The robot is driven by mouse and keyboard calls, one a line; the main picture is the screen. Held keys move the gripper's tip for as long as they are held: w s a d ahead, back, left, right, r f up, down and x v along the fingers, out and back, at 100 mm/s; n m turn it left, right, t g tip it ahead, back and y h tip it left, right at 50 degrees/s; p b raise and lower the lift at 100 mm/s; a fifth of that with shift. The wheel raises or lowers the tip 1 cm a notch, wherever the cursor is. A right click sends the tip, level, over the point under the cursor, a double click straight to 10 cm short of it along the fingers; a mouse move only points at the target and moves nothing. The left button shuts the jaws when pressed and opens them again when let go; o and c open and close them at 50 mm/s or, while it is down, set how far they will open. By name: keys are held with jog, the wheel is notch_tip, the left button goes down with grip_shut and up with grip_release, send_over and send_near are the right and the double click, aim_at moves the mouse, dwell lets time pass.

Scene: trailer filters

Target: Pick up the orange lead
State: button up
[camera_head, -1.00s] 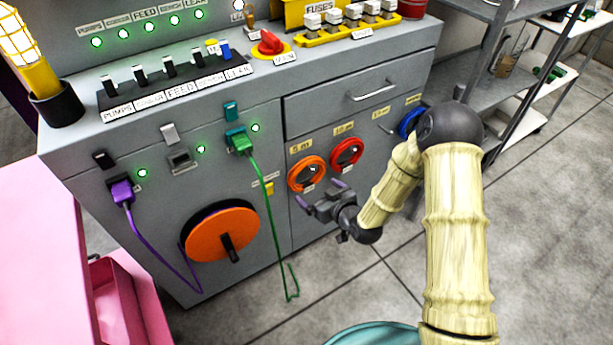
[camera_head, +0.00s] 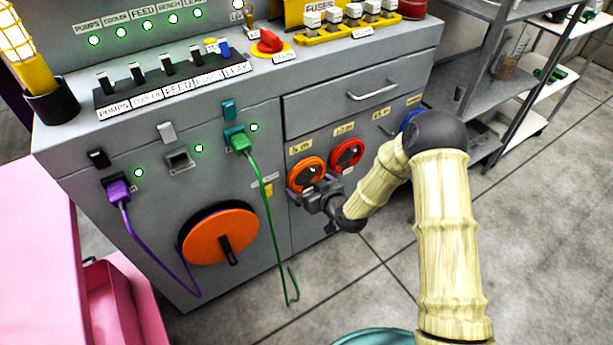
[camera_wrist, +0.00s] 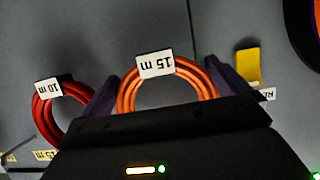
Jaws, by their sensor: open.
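The orange lead (camera_head: 292,172) is a coil hanging on the cabinet front under a small yellow label that seems to read "5 m". In the wrist view the orange lead (camera_wrist: 127,92) carries a white tag reading "15 m", seen upside down. My gripper (camera_head: 310,190) is at the lower part of the coil. In the wrist view its dark purple fingers stand open, one on each side of the orange coil, and the palm hides the coil's near part. I cannot tell whether the fingers touch it.
A red coil (camera_head: 334,152) tagged "10 m" hangs close beside the orange one. A blue coil (camera_head: 408,119) is partly hidden by my arm. A green cable (camera_head: 268,212) hangs to the left, near an orange reel (camera_head: 205,240) with a black handle. A drawer (camera_head: 350,102) is above.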

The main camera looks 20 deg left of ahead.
aim_at(313, 170)
dwell(0.3)
jog(key=c, duration=0.8)
jog(key=shift+o, duration=0.2)
jog(key=shift+r, duration=0.1)
jog(key=shift+r, duration=0.1)
jog(key=shift+d+r+p, duration=0.1)
jog(key=shift+r+p, duration=0.15)
jog(key=shift+p, duration=0.1)
notch_tip(313, 170, up, 7)
jog(key=p, duration=0.2)
jog(key=shift+s+p, duration=0.1)
jog(key=shift+p, duration=0.25)
jog(key=s+d+p, duration=0.1)
jog(key=s+d, duration=0.2)
jog(key=d, duration=0.1)
jog(key=s+d+p, duration=0.1)
jog(key=s+d, duration=0.3)
jog(key=d, duration=0.1)
jog(key=s+d+p, duration=0.1)
jog(key=s+d, duration=0.3)
jog(key=shift+s+d+f, duration=0.1)
jog(key=shift+s+d, duration=0.15)
jog(key=shift+c, duration=0.6)
jog(key=shift+s+d+f+p, duration=0.3)
jog(key=shift+s+d+p, duration=0.4)
jog(key=shift+p, duration=0.55)
